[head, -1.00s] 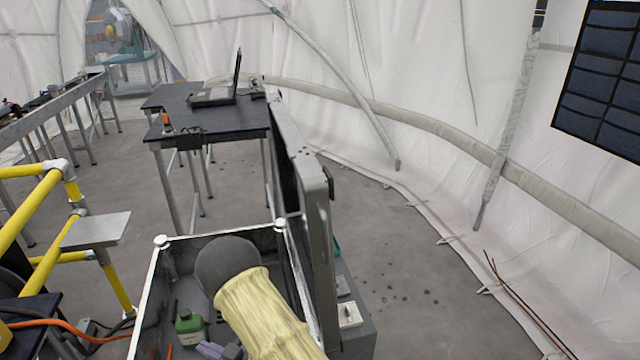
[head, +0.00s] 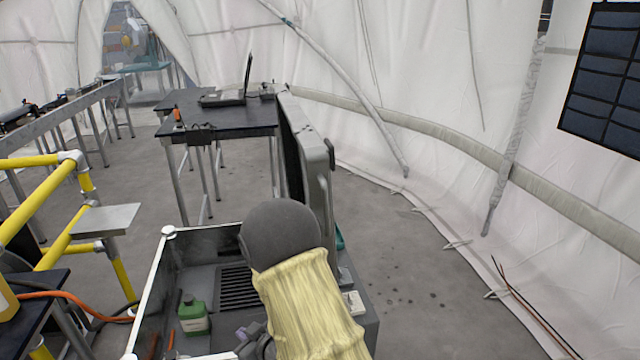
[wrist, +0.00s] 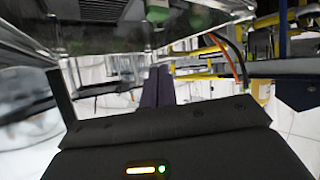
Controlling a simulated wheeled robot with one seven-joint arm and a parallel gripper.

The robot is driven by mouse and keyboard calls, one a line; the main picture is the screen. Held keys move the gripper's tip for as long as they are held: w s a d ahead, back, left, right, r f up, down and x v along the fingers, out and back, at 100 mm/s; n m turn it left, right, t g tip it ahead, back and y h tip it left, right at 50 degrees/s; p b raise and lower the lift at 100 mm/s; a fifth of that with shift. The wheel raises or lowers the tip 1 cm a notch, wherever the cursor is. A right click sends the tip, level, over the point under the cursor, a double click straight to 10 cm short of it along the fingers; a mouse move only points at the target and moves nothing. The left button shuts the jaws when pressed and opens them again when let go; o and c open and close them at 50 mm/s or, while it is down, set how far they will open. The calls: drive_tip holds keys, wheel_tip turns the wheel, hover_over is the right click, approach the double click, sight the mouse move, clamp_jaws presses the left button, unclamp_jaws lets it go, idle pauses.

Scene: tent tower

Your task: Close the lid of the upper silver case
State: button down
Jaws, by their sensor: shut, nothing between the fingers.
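The silver case (head: 150,290) stands open at the bottom of the head view, with a pale metal rim and a dark interior. Its lid (head: 321,180) appears as a tall grey panel standing upright along the right side. My sleeved arm and its round grey joint hide the lid's lower part and the right of the interior. My gripper (wrist: 158,82) shows in the wrist view with its dark fingers together and nothing between them. In the head view my gripper seems to be the grey-purple part low over the case, left of the lid; contact with the lid cannot be seen.
A green bottle (head: 193,316) stands inside the case near a dark vent grille (head: 238,287). Yellow railing (head: 40,210) with a small grey plate (head: 105,219) is at the left. A black table (head: 225,119) with a laptop stands behind. Open floor lies right of the lid.

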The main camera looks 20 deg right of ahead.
drive_tip(key=s+d+f+m+g+h+b, duration=0.1)
drive_tip(key=s+d+f+m+h+b, duration=0.1)
drive_tip(key=d+h+b, duration=0.3)
drive_tip(key=s+d+f+m+g+b, duration=0.1)
drive_tip(key=s+d+m+g+b, duration=0.1)
drive_tip(key=s, duration=0.6)
drive_tip(key=s+d+f+m+g+h+b, duration=0.1)
drive_tip(key=s+d+m+g+b, duration=0.2)
drive_tip(key=s+d+g+b, duration=0.2)
drive_tip(key=s+d+b, duration=0.1)
drive_tip(key=s+d, duration=0.2)
drive_tip(key=shift+d+f, duration=0.2)
drive_tip(key=shift+f, duration=0.1)
